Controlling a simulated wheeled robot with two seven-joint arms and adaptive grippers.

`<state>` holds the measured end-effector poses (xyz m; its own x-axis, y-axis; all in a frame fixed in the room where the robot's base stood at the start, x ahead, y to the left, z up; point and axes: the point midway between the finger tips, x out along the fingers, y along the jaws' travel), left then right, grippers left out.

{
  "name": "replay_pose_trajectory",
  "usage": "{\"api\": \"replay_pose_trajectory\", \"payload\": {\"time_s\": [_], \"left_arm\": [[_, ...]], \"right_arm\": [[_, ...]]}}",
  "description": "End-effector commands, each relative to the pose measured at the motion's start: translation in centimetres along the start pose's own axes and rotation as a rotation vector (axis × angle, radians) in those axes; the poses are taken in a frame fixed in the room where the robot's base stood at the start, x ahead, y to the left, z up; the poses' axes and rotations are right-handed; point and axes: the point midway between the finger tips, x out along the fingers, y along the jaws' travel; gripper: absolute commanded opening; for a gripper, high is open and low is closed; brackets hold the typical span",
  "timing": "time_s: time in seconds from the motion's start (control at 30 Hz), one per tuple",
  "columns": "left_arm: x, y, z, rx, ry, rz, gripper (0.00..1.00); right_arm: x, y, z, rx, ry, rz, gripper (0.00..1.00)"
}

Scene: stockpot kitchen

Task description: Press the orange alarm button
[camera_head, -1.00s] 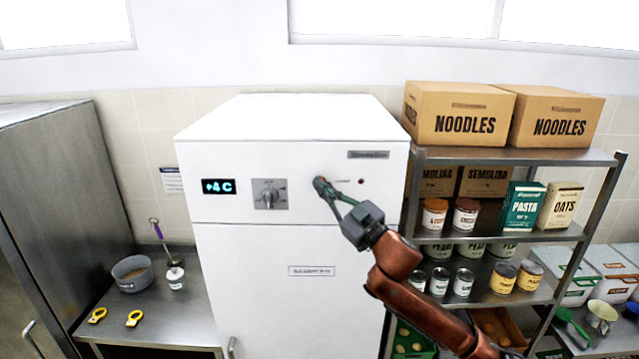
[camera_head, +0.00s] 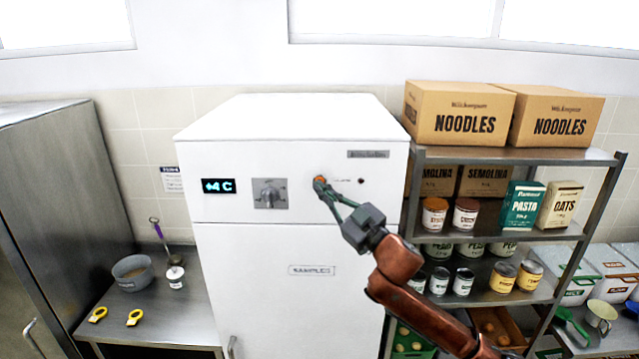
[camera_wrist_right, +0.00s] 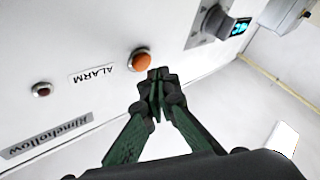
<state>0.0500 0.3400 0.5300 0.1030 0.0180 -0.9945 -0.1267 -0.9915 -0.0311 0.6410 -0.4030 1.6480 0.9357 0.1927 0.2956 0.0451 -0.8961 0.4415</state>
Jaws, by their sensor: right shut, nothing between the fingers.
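The orange alarm button (camera_head: 320,180) is on the upper front panel of the white fridge (camera_head: 280,260). In the right wrist view the round orange button (camera_wrist_right: 140,61) sits beside an ALARM label (camera_wrist_right: 92,74). My right gripper (camera_head: 326,189) is shut and empty, its fingertips just below the button in the head view. In the wrist view the shut fingertips (camera_wrist_right: 155,78) are close to the button's edge; I cannot tell whether they touch it. My left gripper is not in view.
A temperature display (camera_head: 219,186) and a dial (camera_head: 269,193) are left of the button. A small dark red light (camera_head: 361,181) is to its right. A metal shelf (camera_head: 520,157) with boxes and cans stands at right. A steel counter (camera_head: 165,315) is at left.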

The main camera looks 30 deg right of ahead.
Motion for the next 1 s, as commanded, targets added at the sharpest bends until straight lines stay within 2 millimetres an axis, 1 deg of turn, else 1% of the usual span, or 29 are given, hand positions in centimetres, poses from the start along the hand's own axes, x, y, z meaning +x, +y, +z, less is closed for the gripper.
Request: {"api": "replay_pose_trajectory", "payload": {"time_s": [0.3, 0.8, 1.0], "left_arm": [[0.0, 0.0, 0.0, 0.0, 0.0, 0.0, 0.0], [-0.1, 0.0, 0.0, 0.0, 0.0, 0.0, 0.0], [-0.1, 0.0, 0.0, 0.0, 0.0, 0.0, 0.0]], "right_arm": [[-0.2, -0.1, -0.1, 0.0, 0.0, -0.001, 0.0], [-3.2, -2.4, -2.3, 0.001, 0.0, -0.001, 0.0], [-3.5, -2.6, -2.6, 0.0, 0.0, 0.0, 0.0]]}}
